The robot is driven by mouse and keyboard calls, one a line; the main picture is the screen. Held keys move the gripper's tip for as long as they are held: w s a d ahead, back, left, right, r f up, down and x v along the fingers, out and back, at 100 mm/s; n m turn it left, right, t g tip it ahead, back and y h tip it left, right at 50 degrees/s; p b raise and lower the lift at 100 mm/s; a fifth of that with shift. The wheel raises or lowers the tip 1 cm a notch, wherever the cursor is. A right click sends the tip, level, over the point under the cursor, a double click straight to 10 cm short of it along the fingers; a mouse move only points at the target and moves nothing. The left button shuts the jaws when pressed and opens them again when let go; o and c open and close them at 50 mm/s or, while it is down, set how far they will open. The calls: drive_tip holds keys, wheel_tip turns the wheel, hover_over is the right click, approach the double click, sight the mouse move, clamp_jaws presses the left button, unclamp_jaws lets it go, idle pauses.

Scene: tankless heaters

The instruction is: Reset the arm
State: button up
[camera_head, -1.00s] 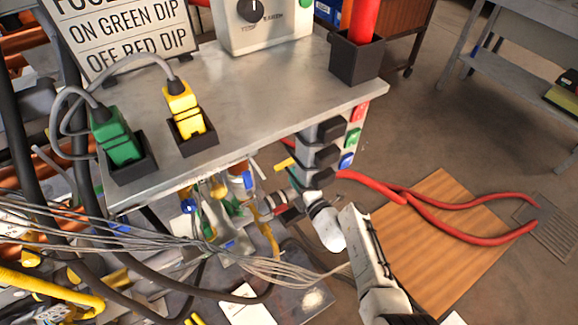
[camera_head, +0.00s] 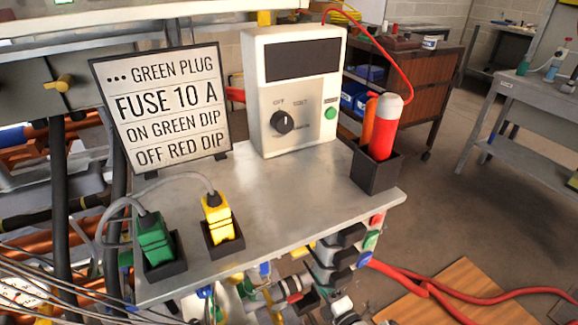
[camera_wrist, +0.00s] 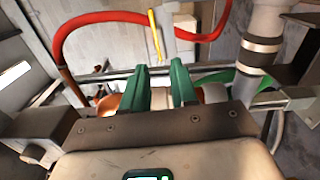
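My gripper (camera_wrist: 165,80) shows in the wrist view as two green fingers with a narrow gap between them. It is open and nothing is seen held. Behind the fingers run a grey bar and a copper-orange pipe part (camera_wrist: 213,93); I cannot tell whether the fingers touch it. In the head view my arm is almost wholly below the frame; a small white piece (camera_head: 343,308) at the bottom edge may be part of it.
A metal shelf (camera_head: 300,205) holds a sign (camera_head: 165,105), a white meter with a dial (camera_head: 295,90), green (camera_head: 155,238) and yellow (camera_head: 217,218) plugs in black holders, and a black cup (camera_head: 376,168). Open floor (camera_head: 440,215) lies right.

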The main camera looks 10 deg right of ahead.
drive_tip(key=s+d+m+g+y, duration=0.15)
drive_tip(key=s+m+g, duration=1.25)
drive_tip(key=s+m, duration=1.5)
drive_tip(key=s+d+r+n+g+h, duration=0.2)
drive_tip(key=s+d+r+n+h, duration=0.4)
drive_tip(key=s+d+r+h, duration=0.3)
wheel_tip(320, 180, up, 12)
drive_tip(key=w+y+p, duration=0.1)
drive_tip(key=p, duration=1.1)
drive_tip(key=shift+d+f+y+p, duration=0.15)
drive_tip(key=shift+d+y+p, duration=0.05)
drive_tip(key=shift+y+p, duration=0.15)
